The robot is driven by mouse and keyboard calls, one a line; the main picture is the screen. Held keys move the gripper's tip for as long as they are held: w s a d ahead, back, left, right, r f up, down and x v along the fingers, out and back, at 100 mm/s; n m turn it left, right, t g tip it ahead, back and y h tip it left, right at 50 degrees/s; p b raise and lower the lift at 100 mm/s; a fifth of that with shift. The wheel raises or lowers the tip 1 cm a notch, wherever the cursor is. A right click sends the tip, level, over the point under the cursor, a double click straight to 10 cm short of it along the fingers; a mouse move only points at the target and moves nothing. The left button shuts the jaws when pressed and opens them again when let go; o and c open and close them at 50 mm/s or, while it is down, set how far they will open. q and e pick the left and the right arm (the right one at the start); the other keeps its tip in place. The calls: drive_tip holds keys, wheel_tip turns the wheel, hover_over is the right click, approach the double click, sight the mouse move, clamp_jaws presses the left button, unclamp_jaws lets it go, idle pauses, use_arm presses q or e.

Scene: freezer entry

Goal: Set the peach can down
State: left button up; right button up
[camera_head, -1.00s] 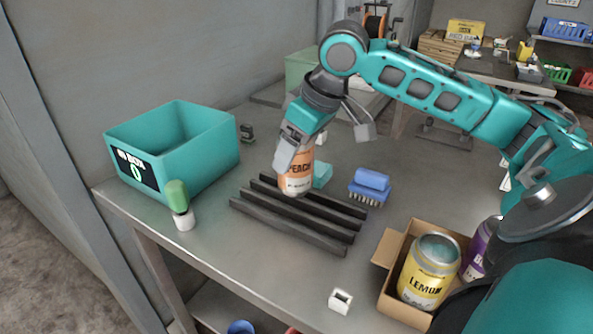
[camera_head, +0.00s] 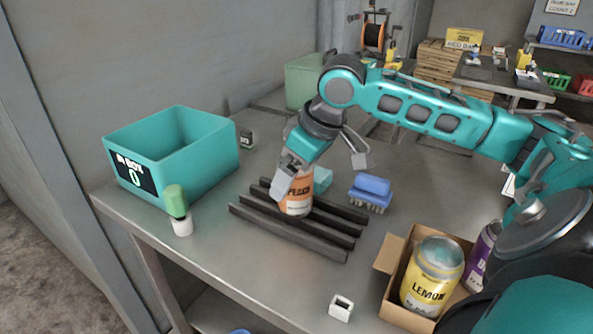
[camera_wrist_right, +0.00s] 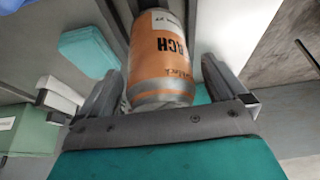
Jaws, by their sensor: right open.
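The orange peach can (camera_head: 296,193) stands upright on the dark slatted rack (camera_head: 290,238), appearing to rest on its bars. My right gripper (camera_head: 291,178) reaches down around the can's upper part from above. In the right wrist view the can (camera_wrist_right: 162,60) is between the two open fingers of the gripper (camera_wrist_right: 160,88), with a narrow gap showing beside the right finger. The can's far side and part of its top are hidden by the gripper. My left gripper is not in view.
A teal bin (camera_head: 205,165) and a green-topped white bottle (camera_head: 178,209) stand left of the rack. A blue brush (camera_head: 370,192) and a teal block (camera_head: 322,180) lie right and behind.

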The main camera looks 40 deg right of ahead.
drive_tip(key=shift+r, duration=0.1)
drive_tip(key=p+v, duration=0.1)
drive_tip(key=v, duration=1.1)
idle(0.4)
